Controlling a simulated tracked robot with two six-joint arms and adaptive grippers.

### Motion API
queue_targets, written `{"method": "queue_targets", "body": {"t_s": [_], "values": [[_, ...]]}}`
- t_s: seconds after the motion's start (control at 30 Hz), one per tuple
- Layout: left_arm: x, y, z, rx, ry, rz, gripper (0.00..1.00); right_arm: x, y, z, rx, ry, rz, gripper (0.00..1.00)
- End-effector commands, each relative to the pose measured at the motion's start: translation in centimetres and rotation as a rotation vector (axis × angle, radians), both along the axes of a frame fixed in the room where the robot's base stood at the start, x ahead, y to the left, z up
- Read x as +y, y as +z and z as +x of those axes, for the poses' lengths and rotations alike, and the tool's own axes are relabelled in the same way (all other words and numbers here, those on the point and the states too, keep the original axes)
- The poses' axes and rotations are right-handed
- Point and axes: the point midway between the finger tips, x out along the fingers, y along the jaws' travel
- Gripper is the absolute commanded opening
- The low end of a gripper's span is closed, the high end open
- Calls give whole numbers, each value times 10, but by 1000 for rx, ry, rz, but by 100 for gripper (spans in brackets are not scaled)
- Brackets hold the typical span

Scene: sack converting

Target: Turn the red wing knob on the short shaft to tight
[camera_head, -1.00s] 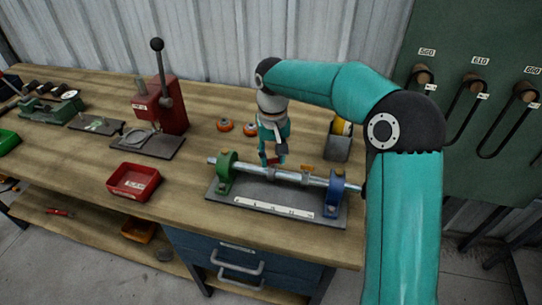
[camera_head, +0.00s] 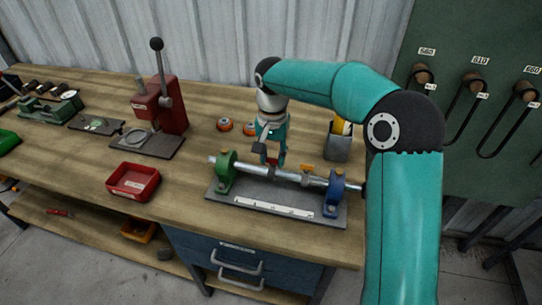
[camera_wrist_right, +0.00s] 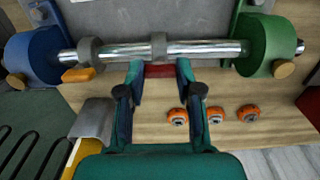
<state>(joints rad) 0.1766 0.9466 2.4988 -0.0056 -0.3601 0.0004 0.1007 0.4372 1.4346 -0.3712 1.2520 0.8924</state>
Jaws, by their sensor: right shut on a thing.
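The short silver shaft (camera_head: 290,173) runs between a green stand (camera_head: 225,172) and a blue stand (camera_head: 334,194) on a dark base plate; it also shows in the wrist view (camera_wrist_right: 204,50). A grey collar (camera_wrist_right: 159,44) sits on the shaft near its middle. The red wing knob (camera_wrist_right: 160,71) juts from this collar, between my right fingertips. My right gripper (camera_head: 272,162) points down behind the shaft and is shut on the red knob; its fingers (camera_wrist_right: 159,73) cover the knob's ends. My left gripper is out of view.
A second collar (camera_wrist_right: 89,51) with an orange wing knob (camera_wrist_right: 78,75) is nearby on the shaft. A grey holder (camera_head: 338,148) stands at the right, and orange round parts (camera_head: 225,124) lie behind. A red tray (camera_head: 133,181) and red press (camera_head: 160,106) are at the left.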

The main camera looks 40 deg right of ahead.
Motion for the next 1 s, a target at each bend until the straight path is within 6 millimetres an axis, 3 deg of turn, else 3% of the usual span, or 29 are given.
{"method": "queue_targets", "body": {"t_s": [0.23, 0.27, 0.4, 0.77, 1.0], "values": [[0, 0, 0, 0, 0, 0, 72, 0, 0, 0, -1, -2, 0, 0], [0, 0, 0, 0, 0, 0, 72, 0, 0, 0, -1, -2, 0, 36], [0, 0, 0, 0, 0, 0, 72, 0, 0, 0, -1, -1, 0, 60], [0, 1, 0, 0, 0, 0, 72, 0, 2, 0, -1, 0, 0, 60], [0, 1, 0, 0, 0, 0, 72, 1, 29, 1, -6, 0, 1, 60]]}}
